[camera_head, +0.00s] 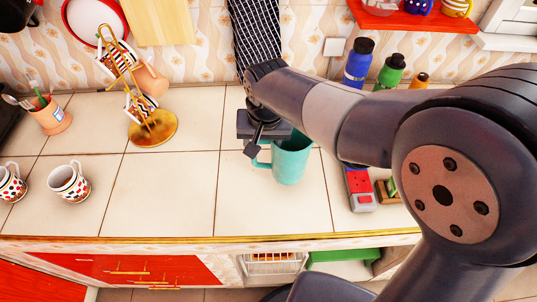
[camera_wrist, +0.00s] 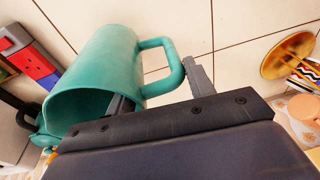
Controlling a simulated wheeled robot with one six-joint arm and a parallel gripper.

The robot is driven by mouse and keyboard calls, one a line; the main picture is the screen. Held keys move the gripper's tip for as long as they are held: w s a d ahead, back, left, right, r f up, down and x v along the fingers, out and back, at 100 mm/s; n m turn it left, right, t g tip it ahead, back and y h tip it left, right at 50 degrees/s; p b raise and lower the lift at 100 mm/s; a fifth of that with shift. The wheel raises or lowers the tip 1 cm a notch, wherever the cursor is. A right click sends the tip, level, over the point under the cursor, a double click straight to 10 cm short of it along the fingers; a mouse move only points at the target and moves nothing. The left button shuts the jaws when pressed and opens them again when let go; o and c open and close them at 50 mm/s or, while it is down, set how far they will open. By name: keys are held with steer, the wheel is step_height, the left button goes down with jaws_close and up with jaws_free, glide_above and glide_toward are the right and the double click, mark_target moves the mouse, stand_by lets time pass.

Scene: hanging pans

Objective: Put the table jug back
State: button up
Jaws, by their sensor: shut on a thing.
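The teal jug (camera_head: 292,160) is upright at the middle of the tiled counter, partly hidden behind my arm. I cannot tell whether its base touches the tiles. My gripper (camera_head: 258,142) is at the jug's left side, where the handle is. In the wrist view the jug (camera_wrist: 105,70) has its open mouth toward the lower left. Its handle (camera_wrist: 172,62) lies between the two grey fingers of my gripper (camera_wrist: 160,88), which is shut on it.
A gold mug stand (camera_head: 152,128) with patterned mugs stands to the left. Two patterned cups (camera_head: 69,183) sit near the front left, with a utensil pot (camera_head: 50,116) behind. Bottles (camera_head: 358,64) and a red box (camera_head: 359,186) are at the right. The front-middle counter is clear.

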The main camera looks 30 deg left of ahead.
steer(key=shift+f+p, duration=0.3)
steer(key=shift+f, duration=2.15)
steer(key=shift+f, duration=0.1)
steer(key=o, duration=1.5)
steer(key=r, duration=0.4)
steer(key=s+d+r, duration=0.1)
steer(key=r, duration=0.3)
steer(key=r+b, duration=0.1)
steer(key=r, duration=0.3)
steer(key=shift+s+d, duration=0.15)
steer(key=shift+d, duration=0.25)
